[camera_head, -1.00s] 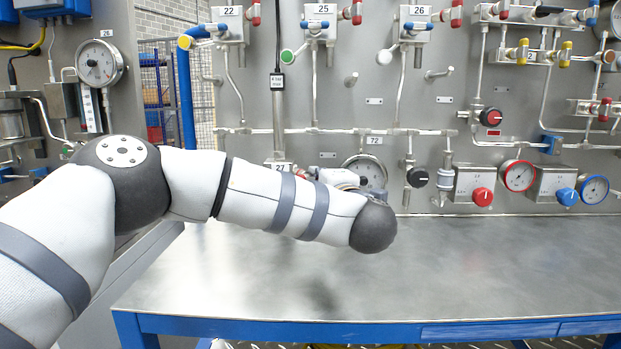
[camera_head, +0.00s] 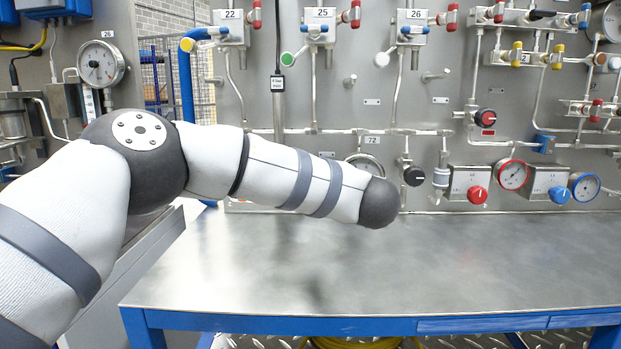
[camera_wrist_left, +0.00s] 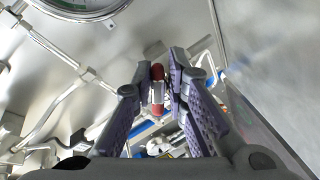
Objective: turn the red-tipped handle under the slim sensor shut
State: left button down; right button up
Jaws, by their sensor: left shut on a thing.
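The slim sensor (camera_head: 278,84) is a thin upright tube with a black labelled block, on the panel left of centre in the head view. Its lower end and the handle under it are hidden behind my left arm there. In the left wrist view, the red-tipped handle (camera_wrist_left: 157,91), a pale bar with red at both ends, lies between the fingers of my left gripper (camera_wrist_left: 158,84). The fingers are closed on it. My left gripper is hidden in the head view by its own arm. My right gripper is not in view.
A bare steel table (camera_head: 430,255) with a blue frame stands before the panel. A gauge (camera_head: 366,164) is partly covered by my arm; a black knob (camera_head: 414,176) sits to its right. Pipes and valves surround the work area.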

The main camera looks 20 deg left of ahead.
pick_arm(q)
jog(key=shift+r, duration=0.45)
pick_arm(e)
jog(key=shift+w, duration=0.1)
pick_arm(q)
jog(key=m+g, duration=0.1)
jog(key=m, duration=0.1)
jog(key=shift+s+a+m, duration=0.1)
jog(key=shift+a+m, duration=0.05)
jog(key=shift+m, duration=0.15)
jog(key=m, duration=0.1)
jog(key=m+g+y, duration=0.1)
jog(key=m, duration=0.1)
jog(key=m+g+b, duration=0.1)
jog(key=m, duration=0.1)
jog(key=shift+s+a+y, duration=0.2)
jog(key=shift+s+y, duration=0.05)
jog(key=shift+y, duration=0.15)
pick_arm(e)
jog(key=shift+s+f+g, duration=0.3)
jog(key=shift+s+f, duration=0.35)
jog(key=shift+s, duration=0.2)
pick_arm(q)
jog(key=c, duration=1.7)
grip_release()
jog(key=shift+m+g, duration=0.3)
jog(key=shift+f, duration=0.2)
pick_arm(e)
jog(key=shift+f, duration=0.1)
